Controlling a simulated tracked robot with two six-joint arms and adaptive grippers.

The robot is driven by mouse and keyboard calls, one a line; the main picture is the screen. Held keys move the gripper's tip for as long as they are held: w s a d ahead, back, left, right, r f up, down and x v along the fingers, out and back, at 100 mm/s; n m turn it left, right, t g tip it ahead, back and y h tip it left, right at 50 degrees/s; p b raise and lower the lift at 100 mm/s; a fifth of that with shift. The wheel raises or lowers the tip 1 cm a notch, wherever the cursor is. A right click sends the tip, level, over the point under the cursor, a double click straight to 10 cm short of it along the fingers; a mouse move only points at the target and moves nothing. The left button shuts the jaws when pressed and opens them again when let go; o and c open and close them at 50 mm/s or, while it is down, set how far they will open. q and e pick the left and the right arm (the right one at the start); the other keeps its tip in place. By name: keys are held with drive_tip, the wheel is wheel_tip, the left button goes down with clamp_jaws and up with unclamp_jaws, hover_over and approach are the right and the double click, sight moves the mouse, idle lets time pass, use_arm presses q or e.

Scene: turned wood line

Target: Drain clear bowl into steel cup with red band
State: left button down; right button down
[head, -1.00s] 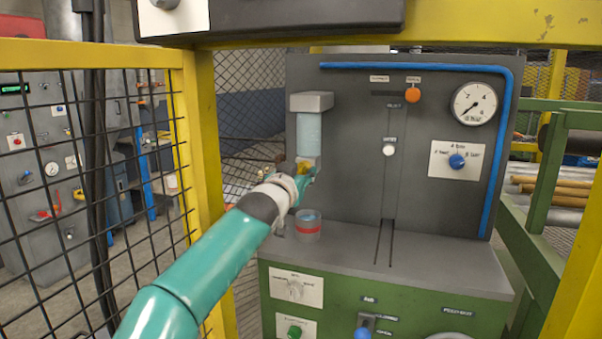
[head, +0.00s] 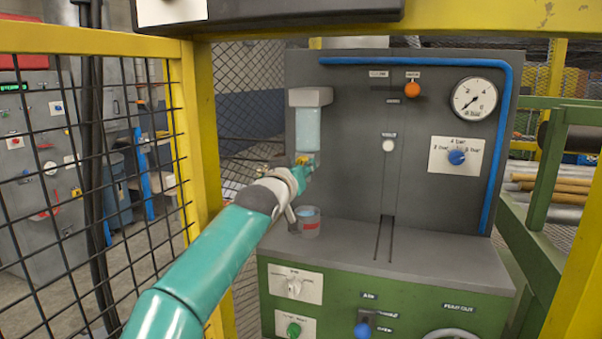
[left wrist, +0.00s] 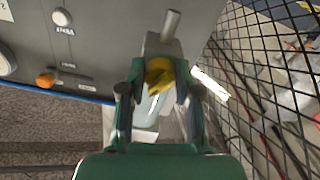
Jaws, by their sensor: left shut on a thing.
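The clear bowl (head: 308,130) hangs upright under a grey block on the machine's panel and looks pale blue. A yellow tap (head: 304,159) is at its lower end. My left gripper (head: 305,172) is at this tap. In the left wrist view, the fingers of my left gripper (left wrist: 158,88) are shut on the yellow tap (left wrist: 159,73), with a grey metal stub (left wrist: 171,24) beyond it. The steel cup with red band (head: 309,222) stands upright on the grey ledge below, partly behind my wrist. Bluish liquid seems to show inside it. My right gripper is out of view.
A yellow-framed mesh guard (head: 190,130) stands close left of my arm. The grey ledge (head: 400,262) right of the cup is clear. A gauge (head: 474,99), an orange knob (head: 412,89) and a blue knob (head: 457,157) sit on the panel.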

use_arm(q)
drive_tip(key=n, duration=0.3)
drive_tip(key=shift+n+b, duration=0.4)
drive_tip(key=n, duration=0.3)
drive_tip(key=shift+n, duration=0.3)
drive_tip(key=n, duration=0.4)
drive_tip(key=shift+n, duration=1.2)
drive_tip(key=c, duration=0.8)
unclamp_jaws()
drive_tip(key=shift+c, duration=0.2)
drive_tip(key=shift+r, duration=0.15)
